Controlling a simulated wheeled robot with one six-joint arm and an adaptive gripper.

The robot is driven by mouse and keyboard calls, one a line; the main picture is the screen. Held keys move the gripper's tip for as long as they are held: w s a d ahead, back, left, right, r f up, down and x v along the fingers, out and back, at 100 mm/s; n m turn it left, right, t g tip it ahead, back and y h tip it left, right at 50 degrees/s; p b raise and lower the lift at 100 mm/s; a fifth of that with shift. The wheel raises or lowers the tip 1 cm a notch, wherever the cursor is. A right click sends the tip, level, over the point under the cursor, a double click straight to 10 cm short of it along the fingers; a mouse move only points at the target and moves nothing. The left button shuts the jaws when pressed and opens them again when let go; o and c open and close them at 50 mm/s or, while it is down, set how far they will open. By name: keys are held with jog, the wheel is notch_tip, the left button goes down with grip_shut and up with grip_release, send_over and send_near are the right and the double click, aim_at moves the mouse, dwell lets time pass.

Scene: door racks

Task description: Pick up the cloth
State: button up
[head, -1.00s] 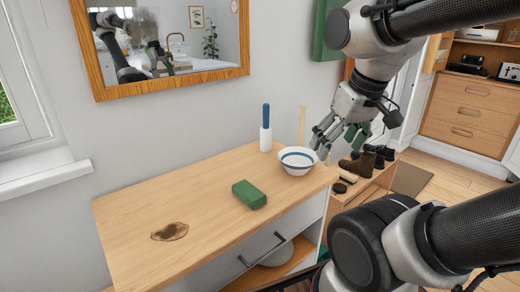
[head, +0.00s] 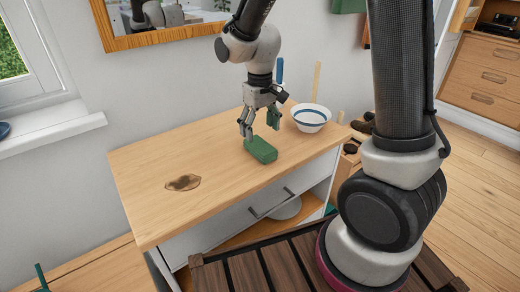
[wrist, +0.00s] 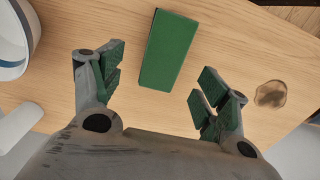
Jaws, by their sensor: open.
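The green block-shaped cloth (head: 262,151) lies on the wooden top of the cabinet (head: 225,190). It also shows in the wrist view (wrist: 169,50), beyond the fingertips and roughly between them. My gripper (head: 259,124) is open and empty, just above and behind the cloth in the head view. Its green-padded fingers (wrist: 160,82) stand apart on either side in the wrist view. I see no contact with the cloth.
A white bowl with a blue band (head: 311,117) stands right of the cloth. A blue-handled item (head: 280,72) stands behind, partly hidden by my arm. A framed mirror (head: 150,30) hangs above.

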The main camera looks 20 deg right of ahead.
aim_at(260, 145)
jog(key=f, duration=0.3)
jog(key=s+f, duration=0.1)
jog(key=f, duration=0.1)
jog(key=shift+a, duration=0.15)
jog(key=shift+w+f, duration=0.1)
jog(key=shift+f, duration=0.45)
jog(key=c, duration=1.2)
jog(key=shift+r, duration=0.15)
